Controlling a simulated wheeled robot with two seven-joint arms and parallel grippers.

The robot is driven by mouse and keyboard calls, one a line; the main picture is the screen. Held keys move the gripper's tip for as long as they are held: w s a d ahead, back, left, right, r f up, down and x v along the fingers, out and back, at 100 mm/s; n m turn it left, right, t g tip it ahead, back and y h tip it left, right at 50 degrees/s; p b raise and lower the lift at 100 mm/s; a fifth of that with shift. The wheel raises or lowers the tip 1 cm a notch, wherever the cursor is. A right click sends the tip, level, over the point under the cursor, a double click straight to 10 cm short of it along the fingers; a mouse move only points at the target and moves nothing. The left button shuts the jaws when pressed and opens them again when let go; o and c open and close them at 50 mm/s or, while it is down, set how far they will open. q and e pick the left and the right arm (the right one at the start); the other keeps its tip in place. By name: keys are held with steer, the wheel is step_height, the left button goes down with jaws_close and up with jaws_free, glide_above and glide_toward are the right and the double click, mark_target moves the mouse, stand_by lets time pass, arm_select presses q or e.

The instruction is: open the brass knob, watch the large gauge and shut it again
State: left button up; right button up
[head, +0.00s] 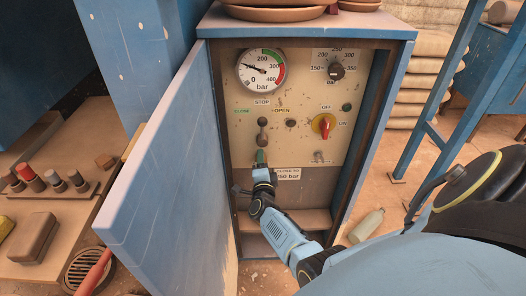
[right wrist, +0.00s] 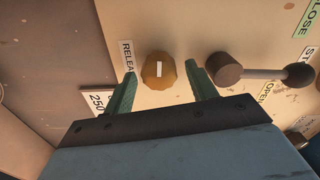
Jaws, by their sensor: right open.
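The brass knob (right wrist: 159,70) is on the panel beside a label partly reading "RELEA". In the right wrist view it sits between and just beyond the fingertips, with gaps on both sides. In the head view my gripper hides it. My right gripper (right wrist: 161,73) is open and faces the panel; it also shows in the head view (head: 261,158), low on the panel. The large gauge (head: 262,71) is at the panel's upper left, marked in bar with green and red bands. Its needle points left and slightly up, near 100. My left gripper is not in view.
A dark lever (head: 262,131) stands just above my gripper; it also shows close to the right finger (right wrist: 258,72). A red-yellow switch (head: 324,125) and a smaller dial (head: 336,71) are to the right. The open blue door (head: 160,160) bounds the left side.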

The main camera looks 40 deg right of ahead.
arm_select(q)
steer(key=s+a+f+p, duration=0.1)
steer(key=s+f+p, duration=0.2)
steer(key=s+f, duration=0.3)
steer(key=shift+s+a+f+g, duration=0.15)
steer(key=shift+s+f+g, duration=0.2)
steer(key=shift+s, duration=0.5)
arm_select(e)
steer(key=v, duration=1.3)
